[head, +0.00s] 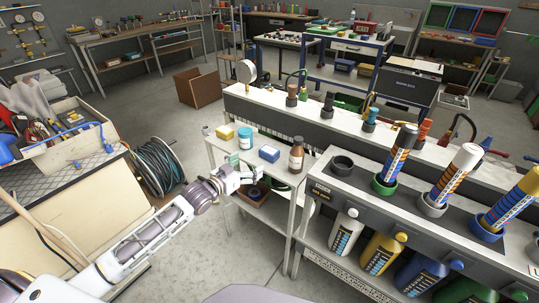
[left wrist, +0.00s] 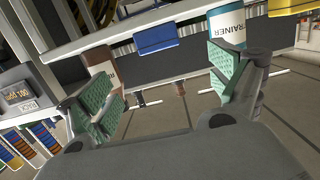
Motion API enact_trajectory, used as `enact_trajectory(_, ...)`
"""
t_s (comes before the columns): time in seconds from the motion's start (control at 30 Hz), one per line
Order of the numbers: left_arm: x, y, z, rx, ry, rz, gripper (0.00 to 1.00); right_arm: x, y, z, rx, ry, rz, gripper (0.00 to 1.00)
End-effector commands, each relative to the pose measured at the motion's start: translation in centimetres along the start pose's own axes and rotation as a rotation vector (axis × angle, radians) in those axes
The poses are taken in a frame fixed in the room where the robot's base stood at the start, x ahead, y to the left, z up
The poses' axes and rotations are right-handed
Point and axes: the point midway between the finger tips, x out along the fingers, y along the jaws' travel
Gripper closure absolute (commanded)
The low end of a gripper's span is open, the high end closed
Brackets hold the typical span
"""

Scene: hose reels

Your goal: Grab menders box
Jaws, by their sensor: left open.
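A small blue box (head: 269,154) sits on the small side table (head: 222,150), between a tub with a blue lid (head: 245,138) and a brown bottle (head: 296,158). A yellow box (head: 224,132) stands at the table's left end. I cannot read which box is the menders box. My left gripper (head: 247,177) is open and empty, in front of the table edge. In the left wrist view, the blue box (left wrist: 155,38) shows beyond the gap between the green-padded fingers (left wrist: 165,78), apart from them. My right gripper is not in view.
A workbench (head: 345,182) with bottles in ring holders stands close at the right. A coiled hose reel (head: 158,168) stands on the floor behind my left arm. A bench with a tool crate (head: 62,160) is at the left. The side table's lower shelf holds items.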

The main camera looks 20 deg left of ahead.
Motion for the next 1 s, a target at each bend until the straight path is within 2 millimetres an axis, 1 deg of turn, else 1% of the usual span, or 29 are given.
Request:
enact_trajectory(0.23,0.9,-0.1,0.0,-0.001,0.001,-0.001,0.08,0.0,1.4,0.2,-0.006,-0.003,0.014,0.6)
enact_trajectory(0.4,2.0,-0.1,0.0,-0.001,0.001,-0.001,0.08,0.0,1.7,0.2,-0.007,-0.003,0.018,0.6)
enact_trajectory(0.57,3.1,0.0,0.0,0.0,0.0,0.0,0.08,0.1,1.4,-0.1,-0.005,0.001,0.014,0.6)
enact_trajectory(0.83,5.0,0.0,0.0,0.0,0.001,-0.001,0.08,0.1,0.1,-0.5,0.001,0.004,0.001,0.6)
enact_trajectory(1.0,6.2,0.0,0.0,0.001,0.0,0.0,0.08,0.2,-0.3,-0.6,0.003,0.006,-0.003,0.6)
